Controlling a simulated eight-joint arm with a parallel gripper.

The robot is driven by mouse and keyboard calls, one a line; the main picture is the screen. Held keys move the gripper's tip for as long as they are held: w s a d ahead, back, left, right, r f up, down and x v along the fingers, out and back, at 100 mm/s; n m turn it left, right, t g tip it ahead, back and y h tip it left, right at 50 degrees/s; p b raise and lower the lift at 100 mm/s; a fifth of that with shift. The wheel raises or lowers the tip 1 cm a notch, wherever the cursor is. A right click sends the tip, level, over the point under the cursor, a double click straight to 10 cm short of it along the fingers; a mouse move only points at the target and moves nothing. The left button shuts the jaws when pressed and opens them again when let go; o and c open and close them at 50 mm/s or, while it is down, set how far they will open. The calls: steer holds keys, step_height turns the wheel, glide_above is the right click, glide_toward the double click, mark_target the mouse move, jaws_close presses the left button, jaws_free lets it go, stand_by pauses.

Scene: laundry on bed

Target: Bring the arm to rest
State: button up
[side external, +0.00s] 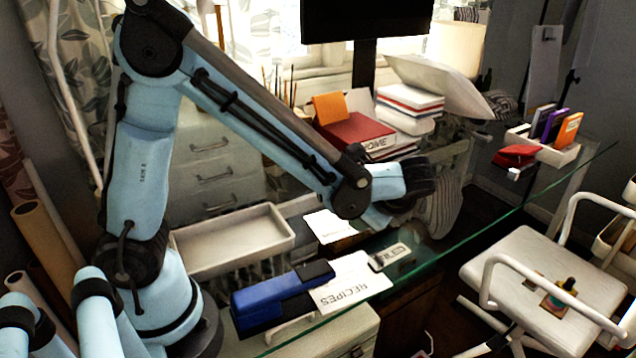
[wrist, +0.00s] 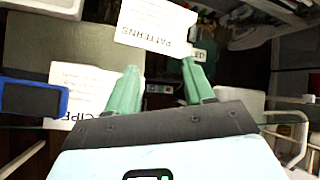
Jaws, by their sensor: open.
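My gripper (wrist: 161,80) shows in the wrist view with its two green fingers apart and nothing between them. In the side external view my arm reaches right over the glass desk, and the dark end of my gripper (side external: 420,176) is above its right part. The fingers are hard to make out there. Below the fingers in the wrist view are a white card marked PATTERNS (wrist: 155,26) and a card marked RECIPES (wrist: 92,88). The RECIPES card (side external: 350,284) also lies on the desk in the side view. I see no contact with either card.
An empty off-white tray (side external: 235,262) is near my base. Stacked books (side external: 408,105) and a monitor (side external: 365,20) stand behind. A white chair (side external: 540,265) is at right.

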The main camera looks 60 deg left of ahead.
steer(key=s+r+n+t+h, duration=0.5)
steer(key=s+n+h, duration=0.2)
steer(key=n, duration=0.6)
steer(key=shift+s+a+r+n+h, duration=0.2)
steer(key=shift+s+n+h, duration=0.2)
steer(key=shift+s, duration=0.6)
steer(key=shift+c, duration=0.4)
